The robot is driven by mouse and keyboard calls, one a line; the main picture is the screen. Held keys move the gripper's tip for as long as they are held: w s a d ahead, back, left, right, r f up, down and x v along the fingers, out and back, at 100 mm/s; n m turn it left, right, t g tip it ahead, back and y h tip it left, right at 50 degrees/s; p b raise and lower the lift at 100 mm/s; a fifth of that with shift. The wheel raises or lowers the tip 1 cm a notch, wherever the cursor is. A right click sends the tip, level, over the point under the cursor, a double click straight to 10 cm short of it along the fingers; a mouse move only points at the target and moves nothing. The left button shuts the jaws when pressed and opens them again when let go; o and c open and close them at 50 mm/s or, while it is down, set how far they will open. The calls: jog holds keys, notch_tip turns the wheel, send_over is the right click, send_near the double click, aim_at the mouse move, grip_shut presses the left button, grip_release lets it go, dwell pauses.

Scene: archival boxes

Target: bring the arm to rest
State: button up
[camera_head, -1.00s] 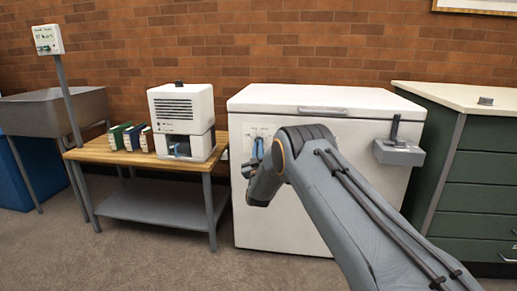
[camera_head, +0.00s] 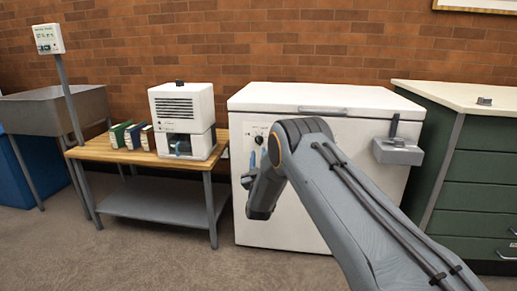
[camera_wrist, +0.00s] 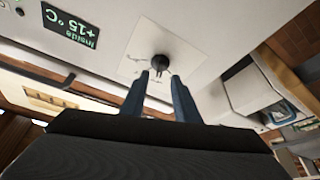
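My gripper (camera_head: 258,158) is in front of the white chest freezer (camera_head: 310,125), near its control panel. In the wrist view the two blue fingers of my gripper (camera_wrist: 166,82) stand apart with a gap between them and nothing held. A black knob (camera_wrist: 161,63) on a white panel lies just beyond the fingertips, and it appears clear of them. The knob also shows in the head view (camera_head: 258,139). My arm is bent, with the elbow in front of the freezer.
A wooden bench (camera_head: 150,157) holds a white machine (camera_head: 182,105) and several binders (camera_head: 135,135). Green drawers (camera_head: 485,170) stand at the right. A display (camera_wrist: 70,24) reads +15 °C. The floor at front left is clear.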

jog(key=shift+v, duration=1.05)
jog(key=s+a+r+g+y, duration=0.2)
jog(key=s+a+r+g, duration=0.25)
jog(key=r+g, duration=0.2)
jog(key=s+g, duration=0.5)
jog(key=s, duration=0.8)
jog(key=s+d+g+h, duration=0.1)
jog(key=s+d+g, duration=0.35)
jog(key=s, duration=0.95)
jog(key=s+d+g+h, duration=0.1)
jog(key=s+d+g, duration=0.3)
jog(key=s, duration=0.9)
jog(key=s+d+g, duration=0.2)
jog(key=s+d, duration=0.3)
jog(key=s, duration=0.9)
jog(key=s+d+r+m+h+p, duration=0.1)
jog(key=d+r+m+p, duration=0.4)
jog(key=d+r+p, duration=0.9)
notch_tip(320, 180, up, 3)
jog(key=p, duration=0.9)
jog(key=shift+s+r, duration=0.2)
jog(key=shift+s, duration=0.2)
